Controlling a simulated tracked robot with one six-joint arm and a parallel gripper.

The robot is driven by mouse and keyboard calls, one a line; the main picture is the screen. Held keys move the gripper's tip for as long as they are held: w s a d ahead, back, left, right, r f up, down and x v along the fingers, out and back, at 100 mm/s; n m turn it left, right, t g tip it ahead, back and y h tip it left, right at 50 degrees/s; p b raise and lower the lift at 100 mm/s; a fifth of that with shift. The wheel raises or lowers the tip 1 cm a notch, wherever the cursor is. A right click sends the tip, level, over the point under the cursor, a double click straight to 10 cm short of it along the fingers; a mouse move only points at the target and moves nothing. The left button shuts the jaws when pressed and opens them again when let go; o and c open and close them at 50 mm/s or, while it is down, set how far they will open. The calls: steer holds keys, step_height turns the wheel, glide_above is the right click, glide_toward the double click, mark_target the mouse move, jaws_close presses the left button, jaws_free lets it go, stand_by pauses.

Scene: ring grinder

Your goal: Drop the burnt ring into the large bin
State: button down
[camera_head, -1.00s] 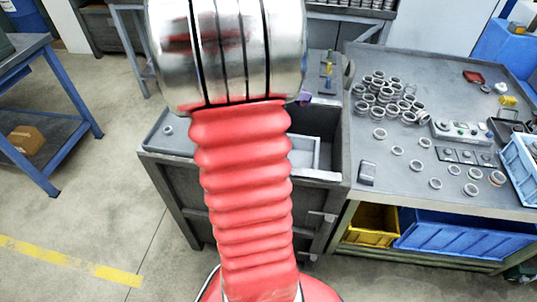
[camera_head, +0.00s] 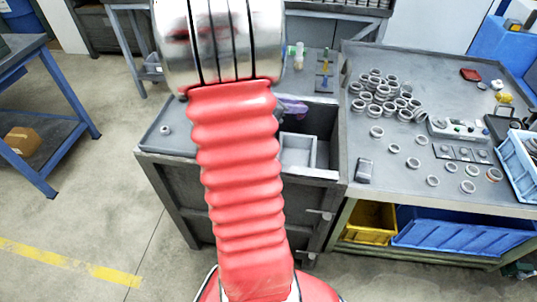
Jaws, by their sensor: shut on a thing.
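My gripper does not show; my own red, ribbed arm and its metal joint block the middle of the view. No ring can be seen in its grasp. A dark open bin (camera_head: 322,122) is set into the grey cabinet right of my arm, partly hidden by it. I cannot tell for sure that this is the large bin. A smaller light grey box (camera_head: 312,152) sits inside at its front. A purple thing (camera_head: 293,107) shows at the bin's back left, partly covered by my arm. One ring with a brownish tint (camera_head: 494,174) lies on the right table.
The right table (camera_head: 400,190) holds a heap of grey rings (camera_head: 385,95), several loose rings, a control box (camera_head: 455,128) and a blue crate (camera_head: 520,160). A single ring (camera_head: 165,130) lies on the cabinet top at left. A blue-legged table (camera_head: 45,125) stands far left. Open floor lies between.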

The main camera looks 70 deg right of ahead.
steer(key=shift+f, duration=0.25)
steer(key=c, duration=1.5)
jaws_free()
steer(key=shift+c, duration=0.2)
steer(key=v, duration=1.3)
steer(key=shift+w+a, duration=0.2)
steer(key=shift+a, duration=0.15)
